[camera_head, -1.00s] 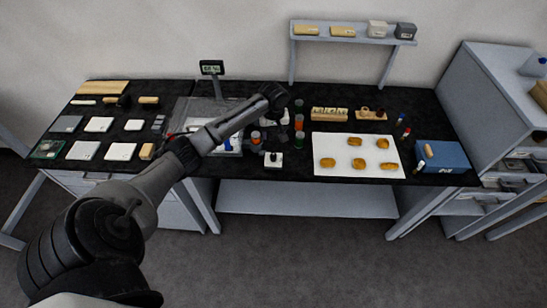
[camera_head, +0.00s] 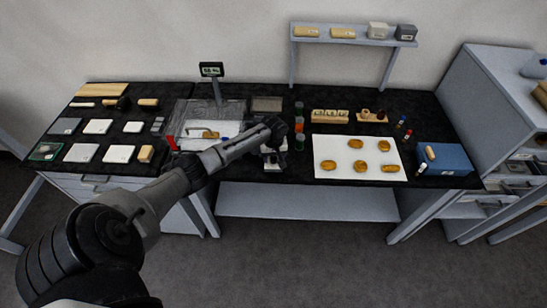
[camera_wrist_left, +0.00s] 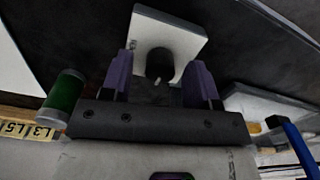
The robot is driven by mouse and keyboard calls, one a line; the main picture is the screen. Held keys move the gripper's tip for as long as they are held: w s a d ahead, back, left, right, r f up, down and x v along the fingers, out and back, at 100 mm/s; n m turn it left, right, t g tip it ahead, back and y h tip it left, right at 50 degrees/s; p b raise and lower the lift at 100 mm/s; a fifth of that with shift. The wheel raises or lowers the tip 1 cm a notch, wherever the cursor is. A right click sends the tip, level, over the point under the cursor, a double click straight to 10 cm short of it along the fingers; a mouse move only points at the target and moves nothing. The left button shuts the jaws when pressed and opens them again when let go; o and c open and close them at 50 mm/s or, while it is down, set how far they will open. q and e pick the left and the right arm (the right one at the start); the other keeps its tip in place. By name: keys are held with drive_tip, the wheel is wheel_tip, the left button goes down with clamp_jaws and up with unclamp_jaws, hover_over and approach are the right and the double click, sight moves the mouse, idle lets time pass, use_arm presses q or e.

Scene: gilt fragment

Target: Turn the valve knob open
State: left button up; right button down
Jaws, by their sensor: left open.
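The valve is a white square plate (camera_wrist_left: 182,31) with a round black knob (camera_wrist_left: 160,64) in the left wrist view. In the head view the plate (camera_head: 272,168) shows at the table's front edge, with its knob hidden under my left gripper (camera_head: 271,152). The two purple fingers of my left gripper (camera_wrist_left: 161,76) stand apart, one on each side of the knob in the picture, with gaps to it. I cannot tell how far down around the knob they reach. My right gripper is not in view.
Green- and orange-banded cylinders (camera_head: 299,125) stand just right of the valve; a green one (camera_wrist_left: 65,90) is close by the left finger in the wrist view. A clear box (camera_head: 190,116) is to the left. A white sheet (camera_head: 330,145) with several gold pieces lies right.

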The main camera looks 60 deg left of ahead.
use_arm(q)
drive_tip(key=c, duration=0.9)
drive_tip(key=m+p, duration=0.2)
drive_tip(key=p, duration=0.1)
drive_tip(key=shift+r+m, duration=0.2)
drive_tip(key=shift+m, duration=0.2)
drive_tip(key=m+p, duration=0.2)
drive_tip(key=m, duration=0.1)
drive_tip(key=shift+f+m, duration=0.1)
drive_tip(key=shift+m, duration=0.2)
drive_tip(key=m+p, duration=0.1)
drive_tip(key=m, duration=0.1)
drive_tip(key=shift+m, duration=0.4)
drive_tip(key=m, duration=0.2)
drive_tip(key=shift+f+m, duration=0.1)
drive_tip(key=shift+m, duration=0.3)
drive_tip(key=m, duration=0.3)
drive_tip(key=shift+p, duration=0.3)
drive_tip(key=shift+m, duration=1.6)
